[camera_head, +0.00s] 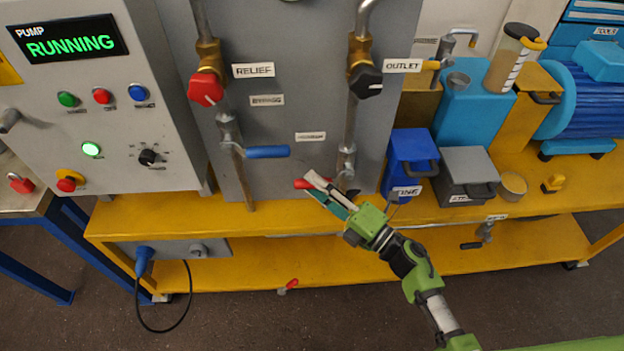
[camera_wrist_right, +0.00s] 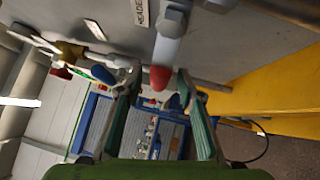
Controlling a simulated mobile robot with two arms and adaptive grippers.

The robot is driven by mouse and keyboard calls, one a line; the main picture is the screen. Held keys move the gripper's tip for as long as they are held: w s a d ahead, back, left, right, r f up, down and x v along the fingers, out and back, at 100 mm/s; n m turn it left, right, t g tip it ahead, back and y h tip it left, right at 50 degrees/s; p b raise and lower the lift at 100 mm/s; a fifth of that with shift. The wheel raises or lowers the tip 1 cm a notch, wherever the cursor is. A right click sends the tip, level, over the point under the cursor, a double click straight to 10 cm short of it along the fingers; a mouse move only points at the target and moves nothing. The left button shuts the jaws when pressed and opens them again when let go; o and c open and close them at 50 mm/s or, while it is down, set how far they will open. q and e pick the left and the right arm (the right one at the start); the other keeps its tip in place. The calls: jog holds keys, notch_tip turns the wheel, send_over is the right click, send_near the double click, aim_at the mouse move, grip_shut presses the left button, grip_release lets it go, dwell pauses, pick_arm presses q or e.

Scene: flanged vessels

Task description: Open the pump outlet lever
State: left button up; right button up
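A red-tipped lever (camera_head: 301,184) sits low on the right-hand pipe of the grey panel, below the OUTLET label (camera_head: 402,65) and a black knob (camera_head: 366,80). My right gripper (camera_head: 318,188) is at this lever and hides much of it. In the right wrist view the red tip (camera_wrist_right: 160,78) shows between the two spread fingers of the right gripper (camera_wrist_right: 160,85), near the fingertips. The gripper looks open, and I cannot tell whether a finger touches the lever. My left gripper is not in view.
A blue-handled lever (camera_head: 266,151) sits on the left pipe, below a red RELIEF knob (camera_head: 207,88). Blue (camera_head: 408,160) and grey (camera_head: 467,172) boxes stand right of the panel on the yellow bench (camera_head: 440,212). The control box display (camera_head: 68,39) reads PUMP RUNNING.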

jog(key=shift+x, duration=0.8)
grip_shut()
